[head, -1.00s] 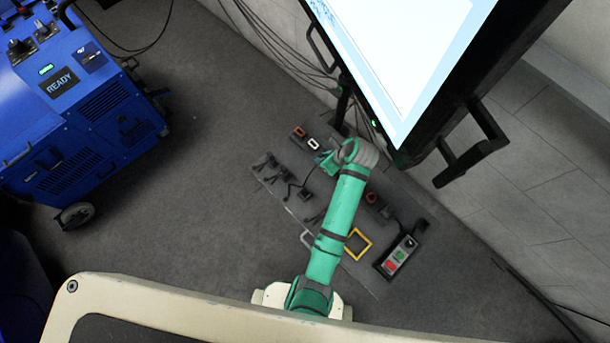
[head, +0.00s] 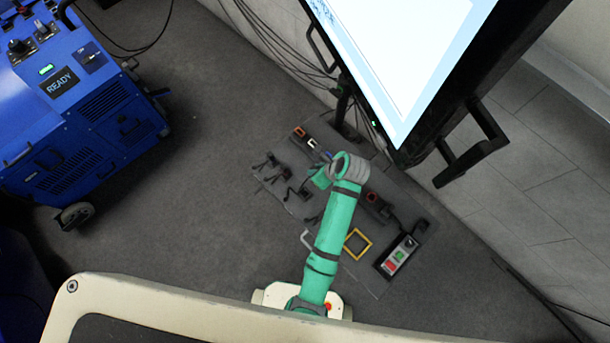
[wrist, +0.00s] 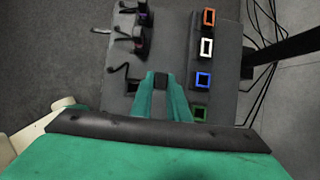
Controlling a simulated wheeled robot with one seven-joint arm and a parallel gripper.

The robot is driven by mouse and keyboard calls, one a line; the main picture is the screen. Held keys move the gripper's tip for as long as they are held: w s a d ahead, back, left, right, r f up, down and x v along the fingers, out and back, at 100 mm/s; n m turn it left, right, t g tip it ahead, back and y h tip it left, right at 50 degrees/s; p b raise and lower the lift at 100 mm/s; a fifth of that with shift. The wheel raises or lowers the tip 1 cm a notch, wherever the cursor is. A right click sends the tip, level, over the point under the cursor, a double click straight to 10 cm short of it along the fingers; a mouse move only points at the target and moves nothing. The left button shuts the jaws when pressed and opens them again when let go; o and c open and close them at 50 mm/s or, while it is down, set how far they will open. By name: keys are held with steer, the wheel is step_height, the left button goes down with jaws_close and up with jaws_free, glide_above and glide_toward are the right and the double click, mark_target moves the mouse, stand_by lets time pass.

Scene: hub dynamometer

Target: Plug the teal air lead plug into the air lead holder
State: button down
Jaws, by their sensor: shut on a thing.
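My gripper (wrist: 161,88) is shut on a dark plug-like block (wrist: 161,79), which shows between the fingertips in the wrist view. Its colour marking and lower part are hidden, so I cannot tell if it is the teal air lead plug. My gripper also shows in the head view (head: 320,179), low over the grey board. No frame reads clearly as teal. The held block is apart from the holders, left of the blue one.
Dark plugs with black leads (wrist: 140,40) stand on the left of the grey board (wrist: 175,25). A yellow frame (head: 357,244) and a button box (head: 397,257) lie nearer me. A large screen (head: 400,50) overhangs the right. Loose cables run behind the board.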

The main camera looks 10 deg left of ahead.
steer(key=shift+s+a, duration=0.35)
steer(key=shift+s, duration=0.55)
steer(key=shift+s+a, duration=0.35)
steer(key=shift+s, duration=0.5)
steer(key=shift+s+a, duration=0.35)
steer(key=shift+s, duration=0.55)
steer(key=shift+f, duration=0.1)
steer(key=shift+f, duration=1.85)
steer(key=shift+f, duration=1.45)
steer(key=c, duration=1.6)
jaws_free()
steer(key=v, duration=1.1)
steer(key=shift+f, duration=0.15)
